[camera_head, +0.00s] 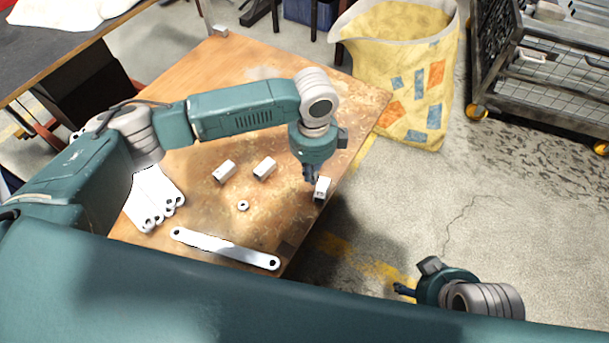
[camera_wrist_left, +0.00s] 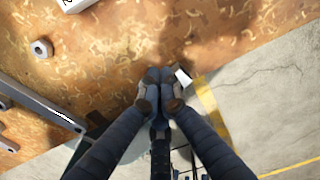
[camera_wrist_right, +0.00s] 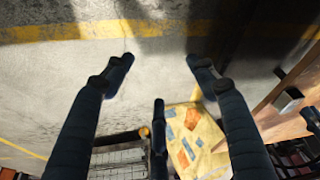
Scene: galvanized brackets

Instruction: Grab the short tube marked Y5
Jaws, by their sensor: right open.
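A short white square tube (camera_head: 322,189) sits by the table's right edge, right beside the tips of my left gripper (camera_head: 309,179). In the left wrist view, the left fingers (camera_wrist_left: 160,76) are together with no clear gap, and only a small white corner of this tube (camera_wrist_left: 183,77) shows beside them. Two more short tubes (camera_head: 224,171) (camera_head: 265,168) lie further left on the table. One tube (camera_wrist_left: 76,3) shows partly at the top of the left wrist view. I cannot read Y5 on any tube. My right gripper (camera_wrist_right: 160,65) is open and empty, off the table over the floor.
The wooden table (camera_head: 215,80) also holds a ring (camera_head: 243,205), a long flat bar (camera_head: 225,249) and several pale brackets (camera_head: 153,200). A yellow patterned bag (camera_head: 400,70) stands beyond the table. A wire cart (camera_head: 550,80) is at the upper right. The floor on the right is clear.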

